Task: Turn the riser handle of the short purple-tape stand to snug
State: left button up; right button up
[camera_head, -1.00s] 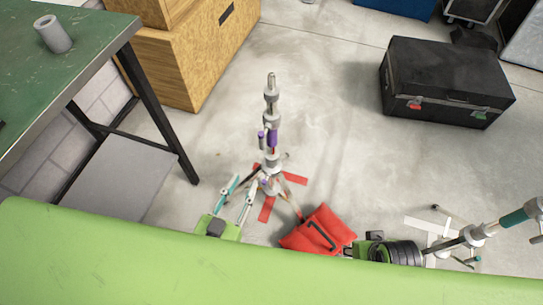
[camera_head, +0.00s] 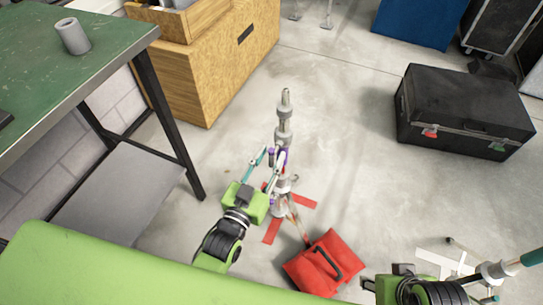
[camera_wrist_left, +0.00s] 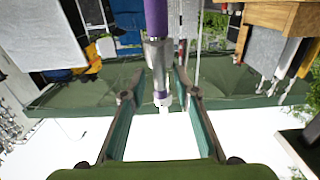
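The short purple-tape stand (camera_head: 284,112) stands upright on the floor in the middle of the head view, with its purple tape (camera_head: 284,156) partly behind my fingers. My left gripper (camera_head: 268,158) is open at the stand's left side, at tape height. In the left wrist view, my open fingers (camera_wrist_left: 158,82) lie on either side of a short pale-tipped handle part (camera_wrist_left: 163,99) below a metal collar (camera_wrist_left: 158,55) and purple tube (camera_wrist_left: 156,18). Gaps show on both sides of it. My right gripper (camera_head: 388,288) is at the bottom right; its fingers are not clear.
A teal-taped stand (camera_head: 533,257) is at the lower right. A green workbench (camera_head: 35,80) is on the left. A black case (camera_head: 465,105) stands right; floor between is clear.

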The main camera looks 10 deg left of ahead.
pick_arm(q)
jog(key=shift+w+d, duration=0.1)
jog(key=shift+w, duration=0.5)
grip_shut()
